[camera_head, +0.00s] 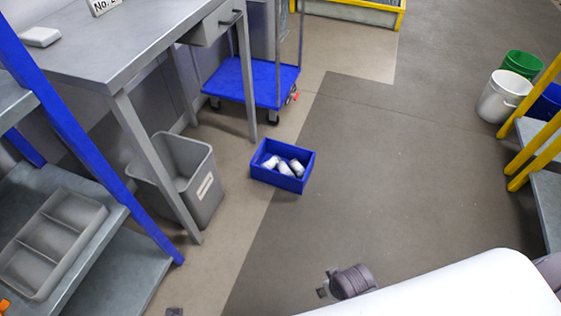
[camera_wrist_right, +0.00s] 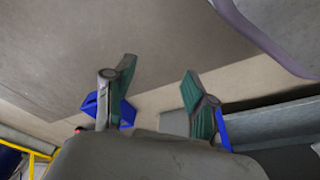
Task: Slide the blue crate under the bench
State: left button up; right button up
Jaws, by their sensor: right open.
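The blue crate (camera_head: 283,180) stands upright on the floor with several whitish cylindrical things in it. It is just outside the grey bench (camera_head: 130,48), near the foot of its right leg, on the seam between light and dark floor. My right gripper (camera_wrist_right: 157,95) is open and empty in the right wrist view. A blue shape behind its left finger looks like the crate (camera_wrist_right: 90,105), partly hidden and some distance beyond. In the head view, a dark part of my arm shows at the bottom, well in front of the crate. My left gripper is not seen.
A grey bin (camera_head: 205,195) stands by the bench's left leg, left of the crate. A blue trolley (camera_head: 255,82) is behind the crate. A shelf with a divided tray (camera_head: 55,240) is at left. Buckets (camera_head: 500,100) and a yellow-framed rack are at right. The middle floor is clear.

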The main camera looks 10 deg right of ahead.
jog(key=shift+g, duration=0.4)
jog(key=s+f+p, duration=0.1)
jog(key=s+p, duration=0.1)
jog(key=s+f+p, duration=0.1)
jog(key=s+p, duration=0.1)
jog(key=p, duration=0.1)
jog(key=s+d+f+p, duration=0.1)
jog(key=s+p, duration=0.1)
jog(key=p, duration=0.1)
jog(key=shift+s+f, duration=0.15)
jog(key=shift+s, duration=0.05)
jog(key=shift+c, duration=1.3)
pick_arm(q)
jog(key=s+a+f+p, duration=0.1)
jog(key=s+f+p, duration=0.1)
jog(key=s, duration=0.7)
jog(key=s+a+f+g+p, duration=0.1)
jog(key=s+a+f+p, duration=0.1)
jog(key=s+p, duration=0.3)
jog(key=s+f, duration=0.1)
jog(key=s, duration=0.3)
jog(key=shift+s+g, duration=0.3)
jog(key=shift+s, duration=0.1)
pick_arm(e)
jog(key=s+d+f, duration=0.2)
jog(key=s, duration=1)
jog(key=shift+s+g, duration=0.2)
jog(key=shift+g, duration=0.2)
